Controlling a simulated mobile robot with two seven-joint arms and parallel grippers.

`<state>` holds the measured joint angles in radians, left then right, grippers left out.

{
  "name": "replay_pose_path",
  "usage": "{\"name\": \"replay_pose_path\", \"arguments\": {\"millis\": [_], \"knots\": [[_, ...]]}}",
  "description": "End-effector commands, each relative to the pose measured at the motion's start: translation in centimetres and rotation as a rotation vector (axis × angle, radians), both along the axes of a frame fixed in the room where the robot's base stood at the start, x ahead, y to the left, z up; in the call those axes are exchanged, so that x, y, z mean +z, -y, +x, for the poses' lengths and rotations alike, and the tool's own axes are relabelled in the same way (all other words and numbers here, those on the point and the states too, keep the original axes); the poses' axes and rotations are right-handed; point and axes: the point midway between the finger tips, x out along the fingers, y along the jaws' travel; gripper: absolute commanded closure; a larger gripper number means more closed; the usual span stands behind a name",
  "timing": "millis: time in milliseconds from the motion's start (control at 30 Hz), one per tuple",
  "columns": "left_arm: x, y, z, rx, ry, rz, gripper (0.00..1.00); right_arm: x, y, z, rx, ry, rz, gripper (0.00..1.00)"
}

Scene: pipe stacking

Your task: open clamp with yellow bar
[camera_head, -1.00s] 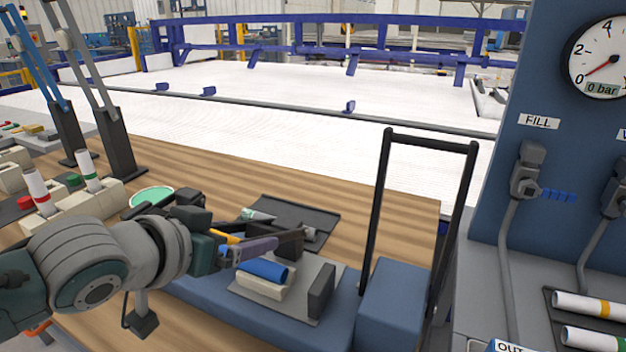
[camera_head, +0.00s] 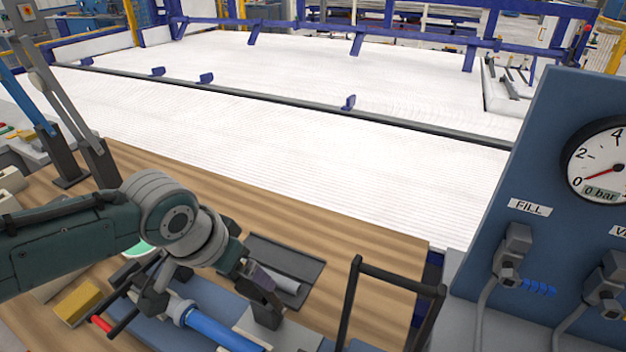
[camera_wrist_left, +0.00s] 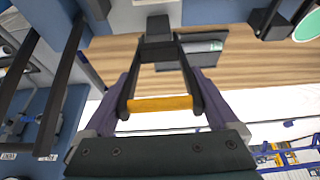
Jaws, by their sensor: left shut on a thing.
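The yellow bar (camera_wrist_left: 160,103) spans between two dark clamp arms (camera_wrist_left: 187,75) in the left wrist view. The arms run up to a dark upright block (camera_wrist_left: 158,28). My left gripper (camera_wrist_left: 160,80) has its purple fingers on either side of the arms and is shut on this handle. In the head view my left gripper (camera_head: 252,275) points down at the dark clamp block (camera_head: 268,310), and the yellow bar is hidden. A blue pipe (camera_head: 218,331) lies beside the block on the blue fixture. My right gripper is not in view.
A dark tray (camera_head: 300,262) with a grey pipe (camera_head: 286,285) lies just behind the clamp. A black tubular frame (camera_head: 400,282) stands to the right, near the gauge panel (camera_head: 560,180). A yellow block (camera_head: 80,300) is at the front left. The wooden table (camera_head: 350,240) is clear behind.

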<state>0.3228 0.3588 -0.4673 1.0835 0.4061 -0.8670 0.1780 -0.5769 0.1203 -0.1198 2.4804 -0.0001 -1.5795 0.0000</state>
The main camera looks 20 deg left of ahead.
Motion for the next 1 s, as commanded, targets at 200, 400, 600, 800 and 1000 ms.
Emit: {"name": "replay_pose_path", "arguments": {"millis": [200,400,600,800,1000], "knots": [[0.62,0.11,0.88,0.000,0.023,-0.003,1.00,0.17,0.00,-0.08,0.000,-0.002,0.000,0.53],[0.67,0.12,0.98,0.000,0.024,-0.003,1.00,0.17,0.00,-0.15,0.000,-0.005,0.000,0.53],[0.71,0.12,1.02,0.000,0.025,-0.003,1.00,0.17,0.00,-0.17,0.000,-0.005,0.000,0.53],[0.70,0.12,0.98,0.000,0.023,-0.003,0.00,0.17,0.00,-0.20,0.000,-0.006,0.000,0.53],[0.53,0.09,0.74,0.000,0.016,-0.002,0.00,0.18,0.00,-0.20,0.000,-0.006,0.000,0.53]]}}
